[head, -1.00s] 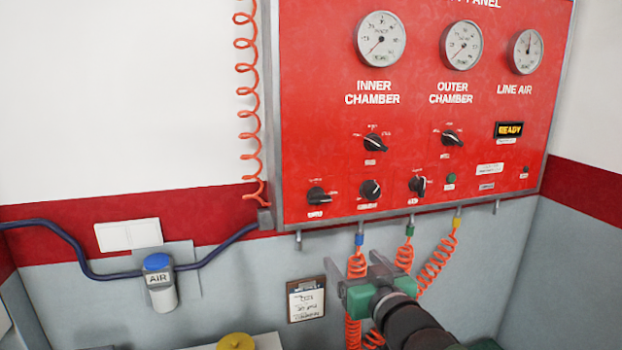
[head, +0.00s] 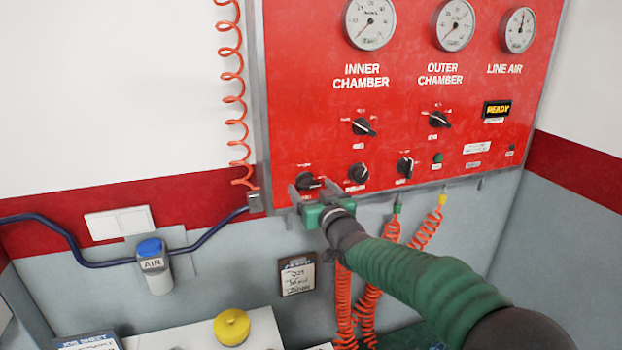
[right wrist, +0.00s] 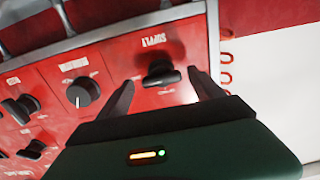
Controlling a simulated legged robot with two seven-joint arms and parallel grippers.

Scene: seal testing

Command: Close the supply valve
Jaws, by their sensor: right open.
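The supply valve is a black knob (head: 308,181) at the lower left of the red panel (head: 290,100). In the right wrist view the same knob (right wrist: 160,73) sits under an upside-down label that reads SUPPLY. My right gripper (head: 313,189) is in front of this knob, with its fingers pointing at the panel. In the right wrist view my right gripper (right wrist: 162,82) is open, one finger on each side of the knob. I cannot tell whether either finger touches it. My left gripper is not in view.
Another knob (head: 357,172) is close on the right of the supply knob. Orange coiled hoses (head: 343,300) hang below the panel. A blue-capped AIR fitting (head: 153,265) is on the wall at left. A yellow round part (head: 231,326) and a job sheet (head: 88,342) lie at the bottom.

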